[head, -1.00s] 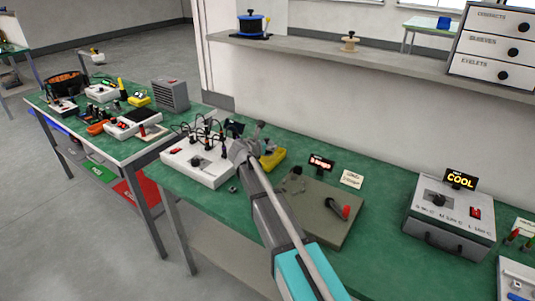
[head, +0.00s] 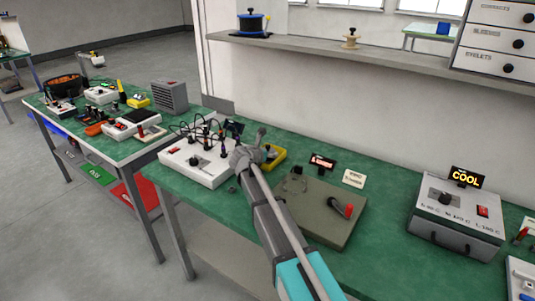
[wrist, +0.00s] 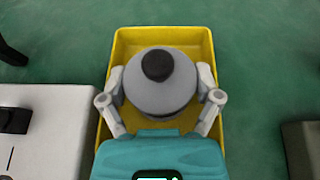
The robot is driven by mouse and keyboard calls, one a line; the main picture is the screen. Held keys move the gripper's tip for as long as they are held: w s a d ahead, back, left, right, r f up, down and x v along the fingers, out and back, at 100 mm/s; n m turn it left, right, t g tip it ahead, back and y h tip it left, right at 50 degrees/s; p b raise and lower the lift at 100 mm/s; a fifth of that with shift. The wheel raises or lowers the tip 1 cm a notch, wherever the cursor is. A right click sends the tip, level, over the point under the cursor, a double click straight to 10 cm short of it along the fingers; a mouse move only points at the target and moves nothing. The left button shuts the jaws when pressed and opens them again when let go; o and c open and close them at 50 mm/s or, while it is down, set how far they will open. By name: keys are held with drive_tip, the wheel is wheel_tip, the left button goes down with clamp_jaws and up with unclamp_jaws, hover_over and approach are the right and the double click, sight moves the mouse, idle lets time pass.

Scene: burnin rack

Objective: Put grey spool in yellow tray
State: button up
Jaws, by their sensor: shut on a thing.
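The grey spool (wrist: 165,98) shows from above in the wrist view as a round grey body with a dark round top. My gripper (wrist: 160,82) is shut on it, one finger on each side. The yellow tray (wrist: 122,42) lies beneath, and its rim frames the spool on the far side and both flanks. The tray also shows in the head view (head: 279,157), just right of my wrist, which hides part of it. I cannot tell whether the spool touches the tray floor.
A white box with cables (head: 196,166) stands close left of the tray. An olive-grey plate with a red-handled lever (head: 318,214) lies to the right. A grey box with a COOL display (head: 455,222) stands farther right. Green bench shows behind the tray.

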drive_tip(key=shift+f, duration=0.15)
drive_tip(key=o, duration=0.9)
drive_tip(key=shift+r, duration=0.25)
drive_tip(key=p+v, duration=0.4)
drive_tip(key=v, duration=0.8)
drive_tip(key=shift+p, duration=0.35)
